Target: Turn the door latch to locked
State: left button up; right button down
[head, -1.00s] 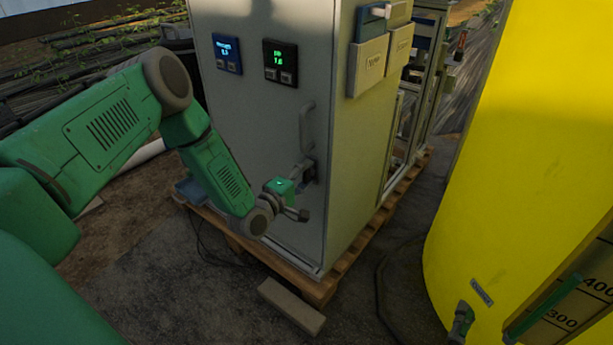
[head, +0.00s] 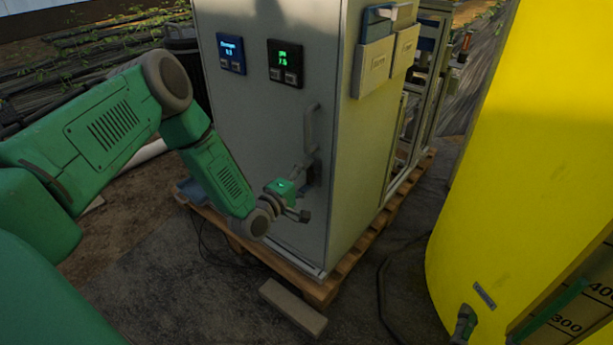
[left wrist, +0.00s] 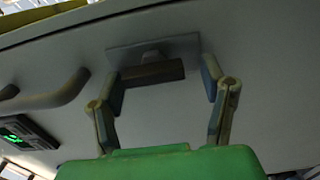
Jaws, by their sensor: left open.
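The door latch is a dark bar on a grey plate on the cabinet door. In the left wrist view the latch (left wrist: 152,73) lies roughly along its plate, about in line with the door handle. In the head view the latch (head: 314,172) is partly hidden by my left gripper (head: 303,190). The left gripper is open. I see no contact with the bar. My right gripper is not in view.
The grey cabinet (head: 260,120) stands on a wooden pallet (head: 345,268). A fixed door handle (head: 311,128) is just above the latch. Two small displays (head: 284,62) sit at the upper left. A yellow tank (head: 500,170) stands at right. A block (head: 292,307) lies on the ground in front.

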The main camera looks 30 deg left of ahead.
pick_arm(q)
jog(key=s+a, duration=0.1)
jog(key=s, duration=1.1)
jog(key=shift+f, duration=0.1)
jog(key=s+d+f+m+g+h+p, duration=0.25)
jog(key=s+d+m+g+p, duration=0.45)
jog(key=d, duration=0.5)
jog(key=s+a+r+m+g+y+p, duration=0.1)
jog(key=s+m+g, duration=0.9)
jog(key=s, duration=1)
jog(key=r+m+y+p, duration=0.1)
jog(key=y+p, duration=0.1)
jog(key=p, duration=0.1)
jog(key=shift+s+y, duration=0.3)
jog(key=shift+y, duration=0.05)
jog(key=shift+a, duration=0.1)
